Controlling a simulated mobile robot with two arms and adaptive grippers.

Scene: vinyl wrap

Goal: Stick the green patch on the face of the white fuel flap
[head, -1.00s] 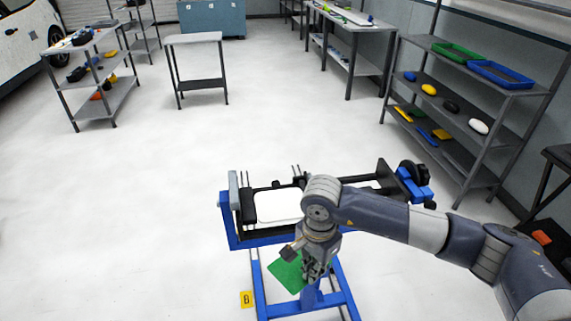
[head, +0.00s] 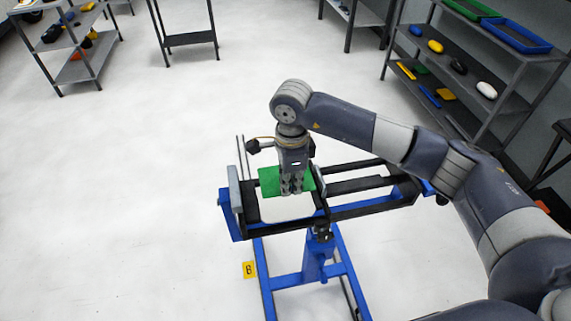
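The green patch (head: 269,181) is a flat square in the head view, over the far part of the white fuel flap (head: 278,208). My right gripper (head: 291,188) points down at the patch and is shut on it; the fingers hide part of it. I cannot tell whether the patch touches the flap. The flap lies flat between the dark clamps of a blue stand, with its near part bare. My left gripper is not in view.
The blue stand (head: 228,220) has black rails running to the right and a yellow tag marked B (head: 249,269) by its foot. A shelf (head: 470,120) with trays and small coloured items stands at the right.

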